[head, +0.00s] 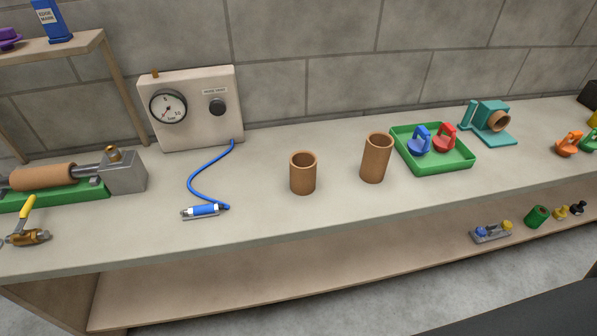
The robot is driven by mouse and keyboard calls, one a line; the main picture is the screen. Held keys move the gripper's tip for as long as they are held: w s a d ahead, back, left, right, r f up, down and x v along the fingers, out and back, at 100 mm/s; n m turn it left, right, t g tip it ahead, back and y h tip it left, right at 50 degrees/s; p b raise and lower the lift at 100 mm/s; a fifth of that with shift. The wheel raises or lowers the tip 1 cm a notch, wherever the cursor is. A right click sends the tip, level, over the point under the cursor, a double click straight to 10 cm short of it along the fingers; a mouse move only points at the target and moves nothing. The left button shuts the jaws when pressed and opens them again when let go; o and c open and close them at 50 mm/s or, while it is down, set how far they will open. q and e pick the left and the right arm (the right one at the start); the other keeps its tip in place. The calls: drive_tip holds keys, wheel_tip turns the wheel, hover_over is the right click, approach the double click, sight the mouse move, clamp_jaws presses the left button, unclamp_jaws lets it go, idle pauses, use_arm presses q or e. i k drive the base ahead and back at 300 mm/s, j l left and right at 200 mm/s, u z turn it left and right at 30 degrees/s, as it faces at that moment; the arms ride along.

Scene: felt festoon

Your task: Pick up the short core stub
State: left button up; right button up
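Two brown hollow core tubes stand upright on the grey bench in the head view. The short core stub (303,176) is the lower one, near the middle, with its open top facing up. The taller core (375,160) stands to its right with a gap between them. Neither of my grippers is in view, and nothing touches the stub.
A gauge box (192,110) with a blue hose (197,183) ending in a blue fitting (204,211) lies left of the stub. A green tray (458,163) holds blue and red clamp-like pieces at right. Bare bench (285,218) lies in front.

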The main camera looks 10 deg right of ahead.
sight(303, 163)
drive_tip(key=i+l, duration=0.7)
drive_tip(key=i, duration=0.1)
